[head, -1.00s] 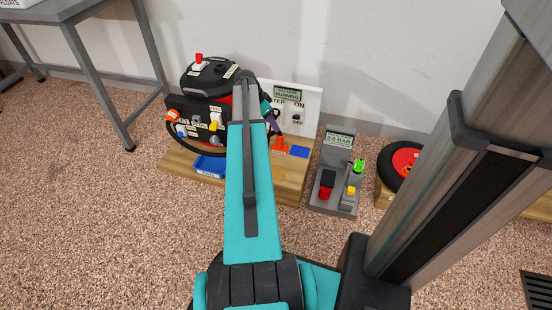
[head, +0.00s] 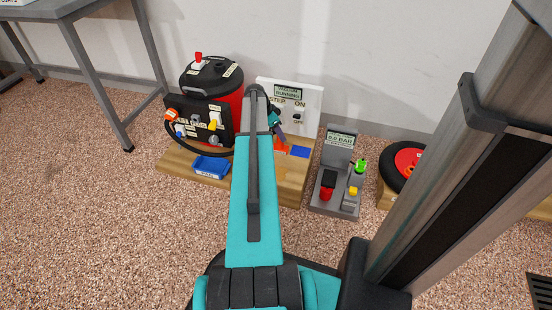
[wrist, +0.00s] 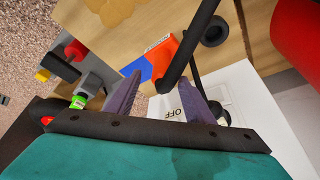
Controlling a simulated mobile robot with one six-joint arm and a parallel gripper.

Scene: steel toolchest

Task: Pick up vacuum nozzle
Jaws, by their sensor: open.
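In the wrist view a black tube (wrist: 190,48), which looks like the vacuum nozzle, runs down at a slant beside an orange block (wrist: 158,62). Its lower end appears between the two purple fingers of my gripper (wrist: 162,76). The fingers are apart, and I cannot tell whether either touches the tube. In the head view my gripper (head: 275,124) is partly behind my arm, above the orange piece (head: 281,144) on the wooden board. The nozzle is mostly hidden there. The black and red vacuum (head: 222,80) stands to the left.
A white panel (head: 308,95) with a switch stands behind the board (head: 240,186). A blue tray (head: 211,167) and a blue pad (head: 300,152) lie on it. A grey gauge stand (head: 335,170) and a black and red wheel (head: 403,160) are to the right. Carpet in front is clear.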

